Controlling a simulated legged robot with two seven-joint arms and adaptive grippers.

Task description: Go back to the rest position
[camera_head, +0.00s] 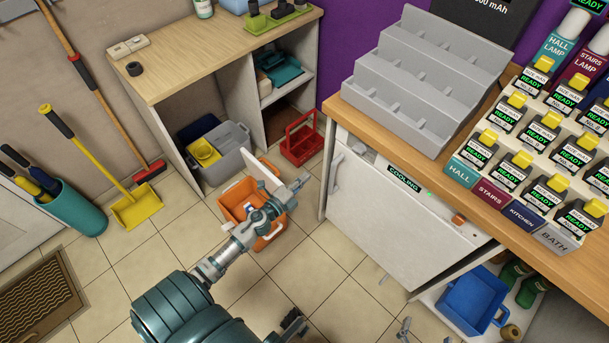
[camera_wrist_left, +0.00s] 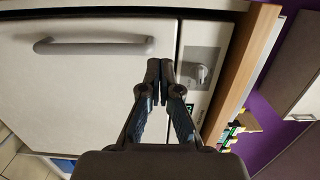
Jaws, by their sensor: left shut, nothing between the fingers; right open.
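My left arm comes in from the lower left with a teal sleeve and a grey wrist. Its gripper (camera_head: 302,180) hangs over the floor, left of the white fridge (camera_head: 390,215). In the left wrist view, the left gripper (camera_wrist_left: 160,72) has its dark fingers together, with nothing between them. They point at the fridge door (camera_wrist_left: 85,85), between its handle (camera_wrist_left: 95,46) and a knob (camera_wrist_left: 200,75); contact does not show. My right gripper (camera_head: 425,335) is open, only its grey tips showing at the bottom edge, in front of the fridge.
An orange bin (camera_head: 238,200) stands on the floor behind my left arm. A blue bin (camera_head: 470,300) sits below the counter.

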